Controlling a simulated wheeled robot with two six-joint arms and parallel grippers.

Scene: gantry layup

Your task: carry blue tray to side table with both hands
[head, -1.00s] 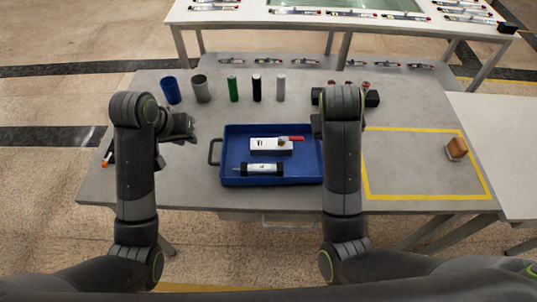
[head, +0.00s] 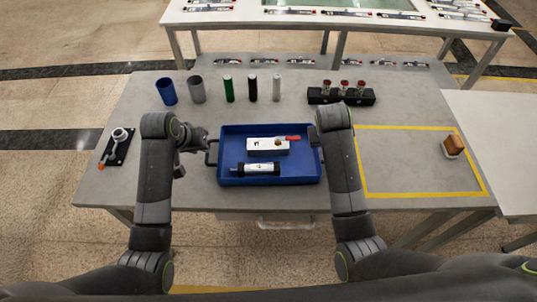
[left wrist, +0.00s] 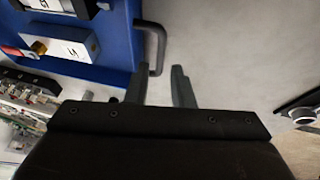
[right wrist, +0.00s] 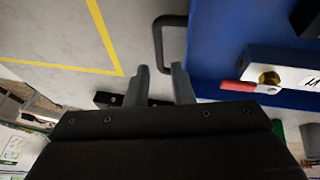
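The blue tray (head: 226,172) lies flat on the grey table, holding a white box with a red part (head: 268,146) and a dark-ended cylinder (head: 256,169). My left gripper (head: 206,140) is at the tray's left side. In the left wrist view its fingers (left wrist: 160,88) are apart, with the tray's dark handle (left wrist: 158,45) just ahead of them, not gripped. My right gripper (head: 316,137) is at the tray's right edge. In the right wrist view its fingers (right wrist: 158,85) are apart and empty, close to the other handle (right wrist: 160,42). My right arm hides that handle in the head view.
A white table (head: 500,130) adjoins on the right. Several cylinders and a black rack (head: 340,97) stand behind the tray. A black device (head: 117,147) lies at left.

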